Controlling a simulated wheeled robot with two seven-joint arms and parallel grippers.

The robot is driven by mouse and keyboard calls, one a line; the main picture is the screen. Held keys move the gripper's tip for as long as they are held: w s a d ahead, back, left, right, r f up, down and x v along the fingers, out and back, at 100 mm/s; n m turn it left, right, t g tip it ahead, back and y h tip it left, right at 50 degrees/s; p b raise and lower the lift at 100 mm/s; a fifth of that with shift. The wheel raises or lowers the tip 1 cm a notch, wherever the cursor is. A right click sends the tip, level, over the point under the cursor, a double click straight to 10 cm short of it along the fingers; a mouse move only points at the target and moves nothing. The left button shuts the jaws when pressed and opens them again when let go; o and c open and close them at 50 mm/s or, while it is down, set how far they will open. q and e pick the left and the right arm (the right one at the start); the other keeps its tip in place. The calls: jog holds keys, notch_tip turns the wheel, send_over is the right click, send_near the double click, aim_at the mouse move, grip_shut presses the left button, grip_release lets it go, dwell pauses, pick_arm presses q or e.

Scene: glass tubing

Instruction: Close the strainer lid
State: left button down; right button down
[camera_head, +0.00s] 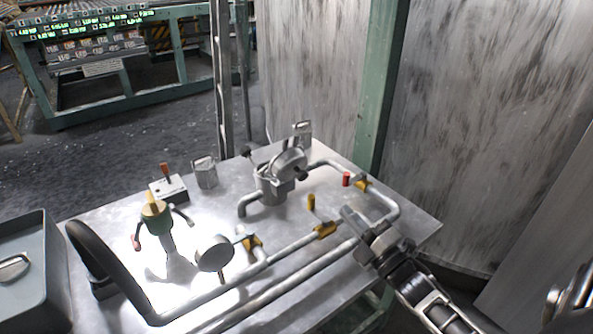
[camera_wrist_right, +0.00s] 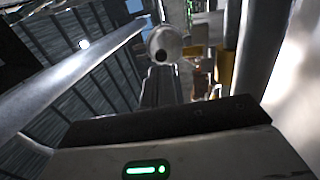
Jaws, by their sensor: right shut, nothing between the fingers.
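The strainer (camera_head: 270,190) is a grey metal pot on the pipework, near the middle of the bench in the head view. Its round lid (camera_head: 289,161) stands tilted up at the pot's back right, open, with a dark knob at its lower right. My right gripper (camera_head: 350,214) is shut and empty, over the pipes to the lower right of the strainer and apart from the lid. In the right wrist view a round grey disc with a dark spot (camera_wrist_right: 164,44), probably the lid, shows ahead. My left gripper is not in view.
Pipes (camera_head: 290,250) with yellow fittings run across the metal bench (camera_head: 412,222). A red-capped stub (camera_head: 346,179) stands right of the strainer. A round gauge (camera_head: 213,253), a green valve (camera_head: 154,216) and a black curved hose (camera_head: 108,268) are left. A grey bin (camera_head: 42,260) stands beside the bench.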

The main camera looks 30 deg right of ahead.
aim_at(306, 163)
jog(key=x, duration=1.3)
jog(key=shift+w+r, duration=0.15)
jog(key=shift+r, duration=0.3)
